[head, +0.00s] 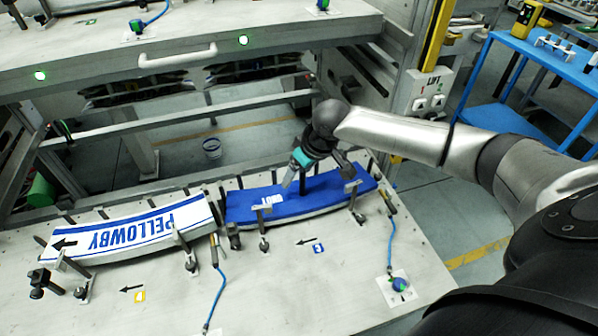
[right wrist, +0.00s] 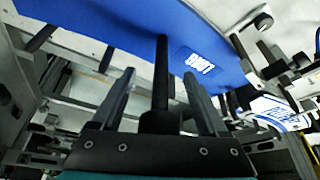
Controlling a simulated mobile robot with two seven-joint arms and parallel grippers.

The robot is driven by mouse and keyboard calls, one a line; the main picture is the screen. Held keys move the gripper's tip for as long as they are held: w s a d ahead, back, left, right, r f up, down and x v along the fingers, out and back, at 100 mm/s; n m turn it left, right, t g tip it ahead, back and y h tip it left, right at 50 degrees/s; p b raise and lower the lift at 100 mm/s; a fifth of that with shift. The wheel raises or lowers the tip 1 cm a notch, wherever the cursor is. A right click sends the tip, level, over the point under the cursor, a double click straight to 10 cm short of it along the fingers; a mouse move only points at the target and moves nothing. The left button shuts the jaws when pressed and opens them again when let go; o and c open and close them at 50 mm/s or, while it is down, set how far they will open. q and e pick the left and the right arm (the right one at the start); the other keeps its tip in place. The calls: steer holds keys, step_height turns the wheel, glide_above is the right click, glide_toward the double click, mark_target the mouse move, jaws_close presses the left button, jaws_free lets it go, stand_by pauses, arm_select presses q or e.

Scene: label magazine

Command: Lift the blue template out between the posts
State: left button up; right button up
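The blue template (head: 325,195) is a long, slightly curved blue board with small white lettering, lying on the pale bench among short posts and clamps. It also spans the top of the right wrist view (right wrist: 95,22). A black upright handle (right wrist: 161,75) stands on it. My right gripper (head: 295,182) is at the template's middle, pointing down. In the right wrist view its two fingers (right wrist: 160,95) are apart, one on each side of the handle, with gaps showing. My left gripper is not in view.
A white label board reading PELLOWBY (head: 130,232) lies to the left of the template. Clamps stand along the front edge, one at the template's left part (head: 262,228) and one at its right (head: 352,198). An upper shelf (head: 200,35) hangs behind. The bench front is mostly clear.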

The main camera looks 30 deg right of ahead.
jaws_close()
stand_by(0.4)
steer(key=shift+r, duration=0.15)
stand_by(0.8)
steer(key=shift+r+p, duration=1.8)
steer(key=shift+p, duration=0.5)
steer(key=shift+r+p, duration=4.65)
steer(key=shift+p, duration=0.95)
